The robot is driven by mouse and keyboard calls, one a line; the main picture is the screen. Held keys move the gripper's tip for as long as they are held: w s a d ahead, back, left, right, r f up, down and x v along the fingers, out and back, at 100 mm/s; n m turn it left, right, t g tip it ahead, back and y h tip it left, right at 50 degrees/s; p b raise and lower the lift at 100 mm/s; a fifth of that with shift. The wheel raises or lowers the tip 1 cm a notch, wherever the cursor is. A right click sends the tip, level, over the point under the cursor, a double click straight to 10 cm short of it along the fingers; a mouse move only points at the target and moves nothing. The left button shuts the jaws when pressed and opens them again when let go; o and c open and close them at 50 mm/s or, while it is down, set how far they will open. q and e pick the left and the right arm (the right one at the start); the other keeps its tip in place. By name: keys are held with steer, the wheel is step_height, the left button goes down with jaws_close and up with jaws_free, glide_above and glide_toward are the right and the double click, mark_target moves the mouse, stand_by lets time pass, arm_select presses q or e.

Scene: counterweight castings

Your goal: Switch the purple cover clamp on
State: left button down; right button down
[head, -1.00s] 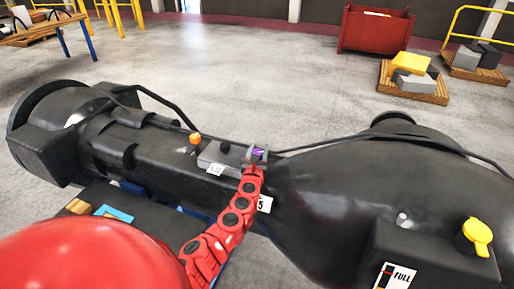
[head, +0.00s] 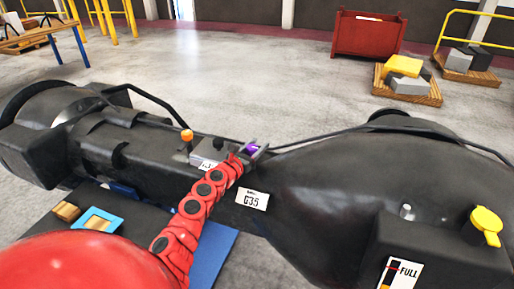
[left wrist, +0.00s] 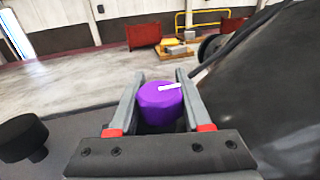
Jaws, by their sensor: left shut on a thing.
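The purple cover clamp (head: 250,149) is a round knob on top of the dark casting (head: 330,185), near its middle. In the left wrist view the purple knob (left wrist: 160,104) sits between the two grey fingers and has a white mark on its top, slanting slightly up to the right. My left gripper (head: 252,152) is at the clamp, with its red arm reaching up from the lower left. The left wrist view shows the gripper (left wrist: 160,76) shut on the knob from both sides. The knob's lower part is hidden. My right gripper is not in view.
A black knob (head: 219,145) and an orange-topped lever (head: 187,136) stand left of the clamp. A dark hose (head: 335,133) runs behind it. A red bin (head: 368,34) stands far behind on open floor.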

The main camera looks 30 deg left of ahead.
arm_select(q)
steer(key=shift+c, duration=1.7)
jaws_free()
steer(key=shift+s, duration=0.5)
steer(key=s, duration=1.6)
steer(key=shift+s, duration=0.2)
